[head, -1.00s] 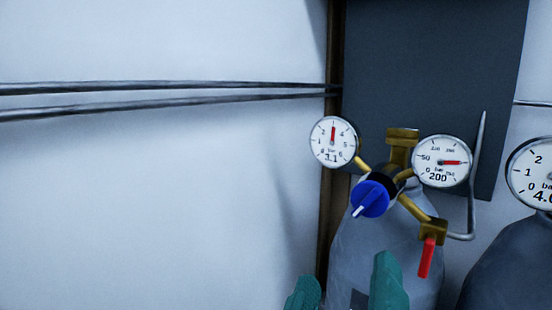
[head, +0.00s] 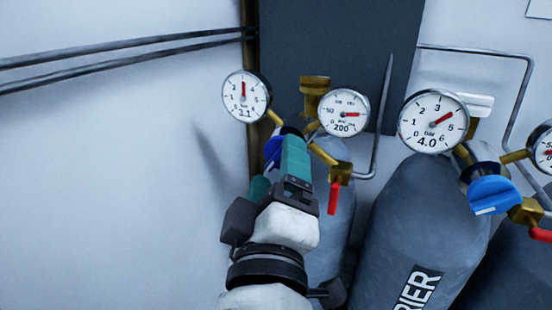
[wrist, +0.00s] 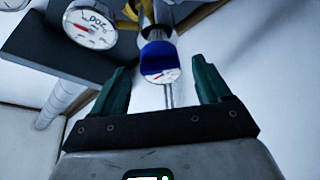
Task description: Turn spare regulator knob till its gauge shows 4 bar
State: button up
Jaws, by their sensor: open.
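The left regulator's blue knob (head: 272,148) is partly hidden behind my gripper in the head view. Its left gauge (head: 245,96) reads 3.1 bar. Its right gauge (head: 344,112) reads 200. No spare label is visible. My gripper (head: 277,168) is open, its teal fingers in front of this knob. In the wrist view the knob (wrist: 158,60) lies centred in line with the gap between the open fingertips (wrist: 160,70). Contact cannot be told.
A second regulator's gauge (head: 433,122) reads 4.0 bar, with a lighter blue knob (head: 491,195), on a grey cylinder (head: 420,215) lettered RIER. A red valve lever (head: 333,198) hangs just right of my gripper. Pipes (head: 120,50) run along the left wall, which is otherwise clear.

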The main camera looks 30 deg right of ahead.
jog(key=shift+w+d+r, duration=0.1)
jog(key=shift+w+d, duration=0.15)
jog(key=shift+w, duration=0.15)
jog(key=c, duration=1)
jog(key=shift+r+p, duration=0.1)
jog(key=shift+p, duration=0.25)
jog(key=shift+c, duration=0.2)
